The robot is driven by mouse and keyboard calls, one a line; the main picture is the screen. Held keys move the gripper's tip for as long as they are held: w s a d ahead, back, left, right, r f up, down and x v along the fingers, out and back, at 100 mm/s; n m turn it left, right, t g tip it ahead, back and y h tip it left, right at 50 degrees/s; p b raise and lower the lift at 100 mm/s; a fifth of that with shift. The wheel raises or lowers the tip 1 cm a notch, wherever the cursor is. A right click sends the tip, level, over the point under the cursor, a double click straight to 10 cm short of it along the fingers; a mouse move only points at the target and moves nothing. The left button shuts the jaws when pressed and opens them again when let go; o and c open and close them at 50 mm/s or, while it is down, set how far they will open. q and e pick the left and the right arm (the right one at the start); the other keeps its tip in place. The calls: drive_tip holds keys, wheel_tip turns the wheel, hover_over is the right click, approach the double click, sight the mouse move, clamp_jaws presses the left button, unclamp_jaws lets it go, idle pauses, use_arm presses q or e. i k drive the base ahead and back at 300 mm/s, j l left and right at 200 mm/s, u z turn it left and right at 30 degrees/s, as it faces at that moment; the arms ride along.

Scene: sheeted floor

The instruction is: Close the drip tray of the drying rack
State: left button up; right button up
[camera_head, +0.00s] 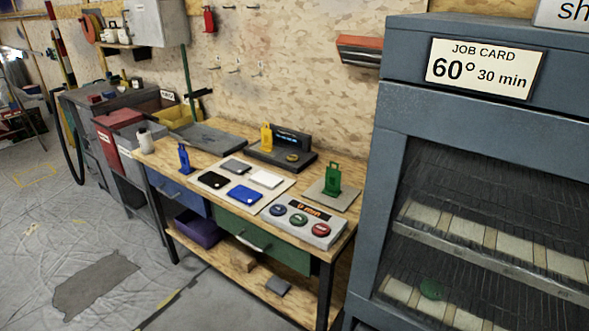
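A large grey-blue cabinet (405,140) stands at the right with a front showing wire-like shelves inside; it may be the drying rack. Its upper shelf (480,235) and lower shelf (450,308) carry rows of pale blocks. The cabinet's bottom is cut off by the picture's edge, and I cannot make out a drip tray. Neither of my grippers is in view.
A wooden workbench (150,158) stands left of the cabinet, with small coloured stands, tiles and a panel of round buttons (303,220) on top. It has a blue drawer (178,190) and a green drawer (262,240). Open sheeted floor (60,235) lies at the left.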

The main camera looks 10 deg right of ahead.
sight(222, 145)
drive_tip(key=i+j+z, duration=0.3)
drive_tip(key=i+j, duration=0.45)
drive_tip(key=i, duration=0.1)
